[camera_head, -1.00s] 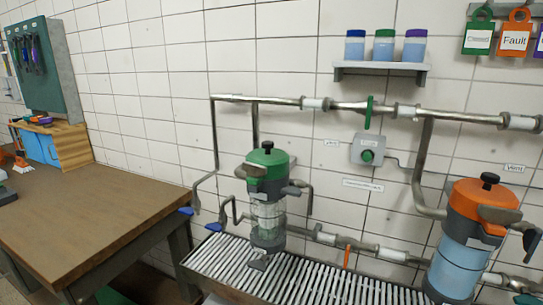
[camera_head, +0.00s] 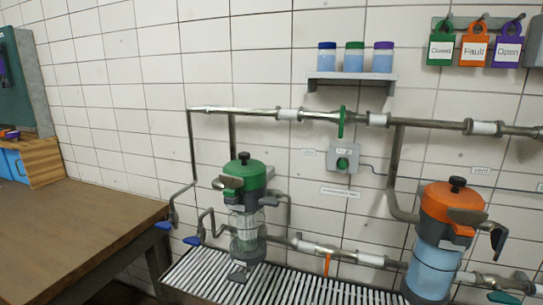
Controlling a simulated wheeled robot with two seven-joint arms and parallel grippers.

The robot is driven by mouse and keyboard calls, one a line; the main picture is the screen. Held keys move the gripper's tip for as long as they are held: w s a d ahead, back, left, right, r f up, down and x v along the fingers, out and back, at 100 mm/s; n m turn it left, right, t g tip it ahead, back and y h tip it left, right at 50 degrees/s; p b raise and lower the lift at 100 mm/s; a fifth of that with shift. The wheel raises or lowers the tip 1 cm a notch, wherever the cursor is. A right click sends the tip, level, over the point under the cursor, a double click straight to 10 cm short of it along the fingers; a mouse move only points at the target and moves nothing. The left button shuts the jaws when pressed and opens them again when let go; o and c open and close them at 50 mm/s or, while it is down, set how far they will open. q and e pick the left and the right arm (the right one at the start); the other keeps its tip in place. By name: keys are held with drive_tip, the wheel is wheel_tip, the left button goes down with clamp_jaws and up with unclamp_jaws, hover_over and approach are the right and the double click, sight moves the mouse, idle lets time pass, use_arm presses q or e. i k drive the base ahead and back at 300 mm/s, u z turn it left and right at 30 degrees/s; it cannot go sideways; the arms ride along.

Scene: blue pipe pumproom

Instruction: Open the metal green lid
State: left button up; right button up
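The green lid (camera_head: 245,175) with a black knob on top sits closed on a clear glass filter housing (camera_head: 247,222) in the camera_head view, left of centre. A grey latch handle (camera_head: 228,183) sticks out at the lid's left front, and the housing stands upright over the slatted grate. Neither of my grippers shows in the view.
An orange-lidded housing (camera_head: 449,204) with blue liquid stands to the right. Steel pipes (camera_head: 255,112) run along the tiled wall behind. A wooden table (camera_head: 70,232) fills the left. A shelf with jars (camera_head: 352,78) and hanging tags (camera_head: 474,48) are above.

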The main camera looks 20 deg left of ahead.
sight(253, 172)
drive_tip(key=z, duration=0.7)
drive_tip(key=k, duration=0.6)
drive_tip(key=u, duration=1)
drive_tip(key=i, duration=0.5)
drive_tip(key=u, duration=0.05)
